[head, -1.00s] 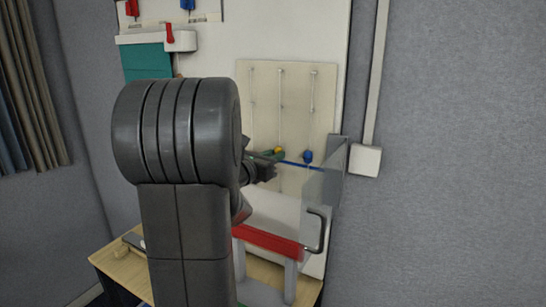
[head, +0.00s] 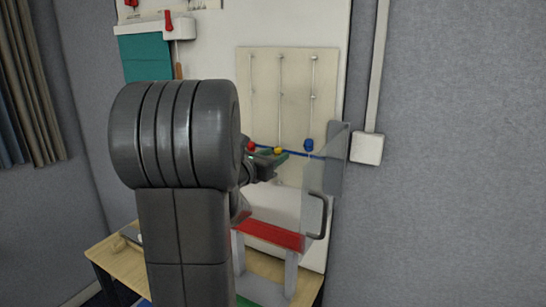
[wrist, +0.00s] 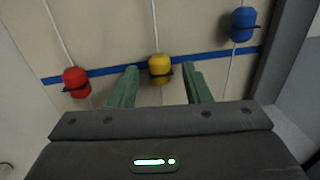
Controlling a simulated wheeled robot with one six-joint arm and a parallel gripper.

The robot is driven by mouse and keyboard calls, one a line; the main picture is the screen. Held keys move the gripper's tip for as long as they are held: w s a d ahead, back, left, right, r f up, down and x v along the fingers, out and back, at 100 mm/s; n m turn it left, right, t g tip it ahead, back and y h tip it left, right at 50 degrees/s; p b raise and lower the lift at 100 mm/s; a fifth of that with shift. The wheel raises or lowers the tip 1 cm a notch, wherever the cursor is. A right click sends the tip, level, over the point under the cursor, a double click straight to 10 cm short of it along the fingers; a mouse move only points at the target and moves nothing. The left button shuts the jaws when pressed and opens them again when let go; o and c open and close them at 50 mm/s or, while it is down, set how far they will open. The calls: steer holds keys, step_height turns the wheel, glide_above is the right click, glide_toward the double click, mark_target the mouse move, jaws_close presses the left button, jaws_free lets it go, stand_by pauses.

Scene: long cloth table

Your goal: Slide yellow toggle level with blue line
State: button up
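The yellow toggle (wrist: 161,69) sits on its vertical cord in the middle of the wrist view and overlaps the blue line (wrist: 215,50). Its dark band lies slightly below the line. In the head view the yellow toggle (head: 278,151) shows just above my green fingertips. My gripper (wrist: 161,88) is open and empty; one finger is on each side below the toggle, with gaps between. In the head view my gripper (head: 275,160) is in front of the board.
The red toggle (wrist: 76,82) is at left, its upper part near the line. The blue toggle (wrist: 242,24) is at right, above the line. A clear hinged panel (head: 322,170) with a dark handle stands open right of the board (head: 262,75).

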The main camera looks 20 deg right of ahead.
steer(key=shift+a, duration=0.1)
steer(key=b+v, duration=0.2)
steer(key=v, duration=1.1)
steer(key=shift+s+a, duration=0.2)
steer(key=shift+a, duration=0.1)
steer(key=shift+d, duration=0.1)
steer(key=p+x, duration=0.2)
steer(key=x, duration=1.1)
steer(key=shift+w+d, duration=0.2)
steer(key=shift+d, duration=0.15)
steer(key=shift+r, duration=0.2)
steer(key=shift+a, duration=0.1)
steer(key=shift+f, duration=0.15)
